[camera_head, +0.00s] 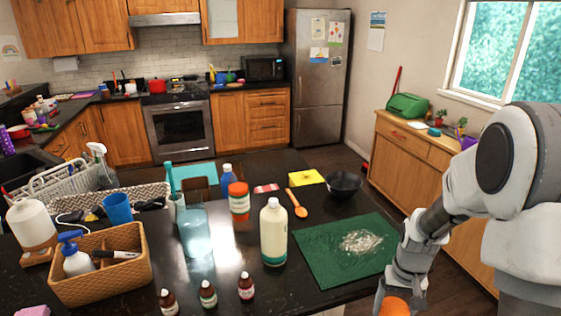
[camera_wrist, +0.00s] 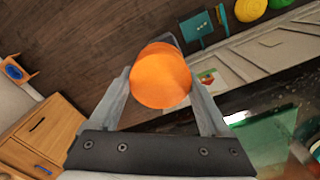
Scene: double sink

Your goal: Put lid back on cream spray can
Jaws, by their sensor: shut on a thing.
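My gripper (camera_head: 393,290) is at the bottom right of the head view, beside the counter's right edge. It is shut on an orange round piece (camera_head: 396,306), which looks like the lid. In the wrist view the orange piece (camera_wrist: 160,78) sits between both fingers, its flat round face toward the camera. I cannot pick out the cream spray can for certain. A cream-coloured bottle (camera_head: 273,235) with a white cap stands upright on the counter, left of the green mat, well apart from my gripper.
The green mat (camera_head: 312,256) bears a pale powdery patch. A black bowl (camera_head: 343,185), an orange spoon (camera_head: 296,204), an orange-red jar (camera_head: 239,204) and a clear pitcher (camera_head: 195,230) stand around. Small brown bottles (camera_head: 208,294) line the front. A wicker basket (camera_head: 125,278) is left.

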